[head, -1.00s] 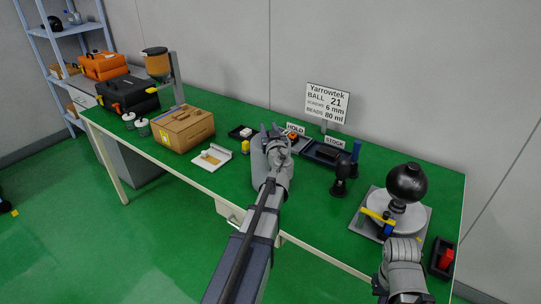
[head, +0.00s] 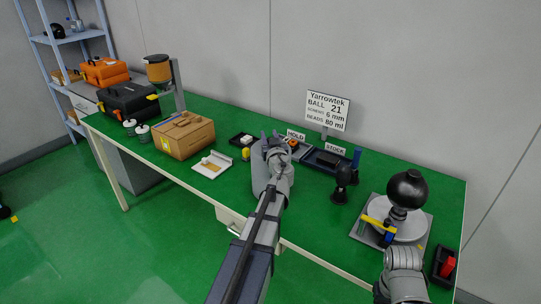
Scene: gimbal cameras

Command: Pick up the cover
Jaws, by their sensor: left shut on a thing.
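My left gripper (head: 273,137) is over the front middle of the green table, with its arm coming up from the bottom of the head view. It is shut at the top of a grey cylindrical thing (head: 259,178). The wrist and forearm hide much of this thing, and I cannot tell for sure that it is the cover. Whether it touches the table is also hidden. My right arm's wrist shows at the bottom right, in front of the round plate; its fingertips are not clear.
A dark ball (head: 407,188) stands above a pale round plate (head: 410,228) at the right, beside a yellow bar (head: 379,227). A red block (head: 448,265) lies in a black tray. A cardboard box (head: 184,136) and a white board (head: 212,165) are at the left. A sign (head: 327,111) stands behind.

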